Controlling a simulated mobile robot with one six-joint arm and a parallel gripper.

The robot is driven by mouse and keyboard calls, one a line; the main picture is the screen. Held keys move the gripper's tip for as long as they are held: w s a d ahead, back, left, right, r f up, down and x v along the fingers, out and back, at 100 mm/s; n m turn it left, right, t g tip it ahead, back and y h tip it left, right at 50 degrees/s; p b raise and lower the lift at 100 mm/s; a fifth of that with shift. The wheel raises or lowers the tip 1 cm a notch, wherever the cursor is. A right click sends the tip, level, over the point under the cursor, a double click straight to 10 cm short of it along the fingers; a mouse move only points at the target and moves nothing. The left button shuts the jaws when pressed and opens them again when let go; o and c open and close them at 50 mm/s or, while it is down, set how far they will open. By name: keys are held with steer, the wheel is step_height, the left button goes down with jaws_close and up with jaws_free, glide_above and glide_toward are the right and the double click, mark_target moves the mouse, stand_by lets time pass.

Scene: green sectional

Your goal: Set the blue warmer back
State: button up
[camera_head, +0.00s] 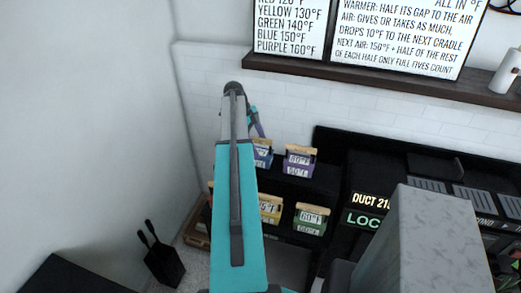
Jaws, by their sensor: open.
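The blue warmer (264,153), a small box with a tan top and a blue front label, stands on the upper dark shelf; my arm hides its left part. The purple warmer (299,161) stands to its right. The yellow warmer (270,208) and the green warmer (311,218) are on the level below. My gripper (260,131) is small and partly hidden behind my arm. It is open, just above the blue warmer in the picture; I cannot tell whether they touch.
Signs (395,35) with warmer colours and temperatures stand on a dark wall ledge (400,82). A dark machine with a lit duct display (371,201) is at the right, partly behind a grey block (435,240). A black bin (164,267) stands at lower left. A white wall bounds the left.

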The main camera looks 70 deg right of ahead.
steer(key=b+v, duration=0.2)
steer(key=v, duration=0.5)
steer(key=shift+w, duration=0.1)
steer(key=shift+b+v, duration=0.35)
steer(key=shift+v, duration=0.6)
steer(key=shift+r, duration=0.1)
